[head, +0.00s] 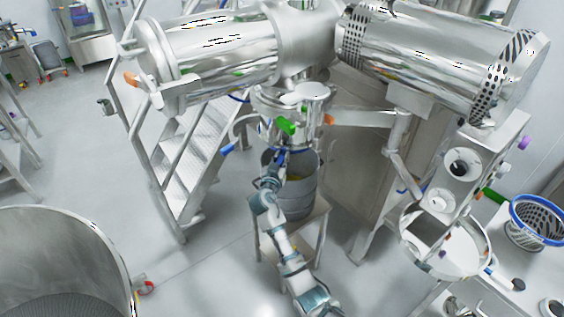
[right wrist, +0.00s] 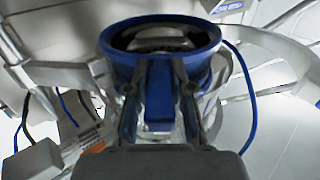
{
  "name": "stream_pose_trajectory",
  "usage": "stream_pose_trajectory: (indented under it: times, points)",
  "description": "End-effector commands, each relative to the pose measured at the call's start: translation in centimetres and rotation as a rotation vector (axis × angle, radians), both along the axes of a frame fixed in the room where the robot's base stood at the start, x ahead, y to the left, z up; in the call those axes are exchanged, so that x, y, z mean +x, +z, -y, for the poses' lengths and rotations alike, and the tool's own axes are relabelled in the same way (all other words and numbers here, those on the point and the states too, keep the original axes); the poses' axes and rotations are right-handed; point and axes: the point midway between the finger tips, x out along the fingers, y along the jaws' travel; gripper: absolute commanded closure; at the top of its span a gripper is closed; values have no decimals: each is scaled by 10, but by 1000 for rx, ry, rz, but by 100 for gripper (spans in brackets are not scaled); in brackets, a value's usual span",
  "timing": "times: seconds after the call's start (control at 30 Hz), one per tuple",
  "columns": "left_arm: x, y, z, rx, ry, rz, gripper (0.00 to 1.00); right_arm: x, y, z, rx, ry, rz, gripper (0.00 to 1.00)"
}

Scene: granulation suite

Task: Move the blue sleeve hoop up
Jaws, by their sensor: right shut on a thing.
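The blue sleeve hoop (right wrist: 115,66) is a blue ring with a tab on its near side, seen large in the right wrist view. It sits around the pale outlet under the steel machine. My right gripper (right wrist: 160,100) is shut on the hoop's tab (right wrist: 158,88). In the head view my right gripper (head: 276,168) reaches up to the front of the grey drum, just below the machine's outlet. Only a little blue of the hoop (head: 278,153) shows there, and the rest is hidden. My left gripper is not in view.
The grey drum (head: 297,196) stands on a small steel stand (head: 315,222) under the outlet. A stair (head: 190,155) with rails is to the left, and a steel cabinet (head: 350,150) is close on the right. A large round vessel (head: 65,250) fills the lower left.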

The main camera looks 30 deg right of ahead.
Motion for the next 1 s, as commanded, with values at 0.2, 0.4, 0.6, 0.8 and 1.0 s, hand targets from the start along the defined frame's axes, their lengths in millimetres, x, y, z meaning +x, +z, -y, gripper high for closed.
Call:
stream_pose_trajectory:
  times: [0.2, 0.4, 0.6, 0.8, 1.0]
  points:
    - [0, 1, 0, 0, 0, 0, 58, 1, 9, 1, -8, 2, 15, 64]
    - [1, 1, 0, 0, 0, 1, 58, 0, 7, 1, -5, 1, 12, 52]
    - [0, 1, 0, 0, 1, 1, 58, -2, 5, -2, -5, 2, 10, 52]
    - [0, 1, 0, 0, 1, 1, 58, -24, 3, -26, -2, 3, 8, 52]
    - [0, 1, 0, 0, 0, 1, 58, -54, 3, -60, -2, 4, 10, 52]
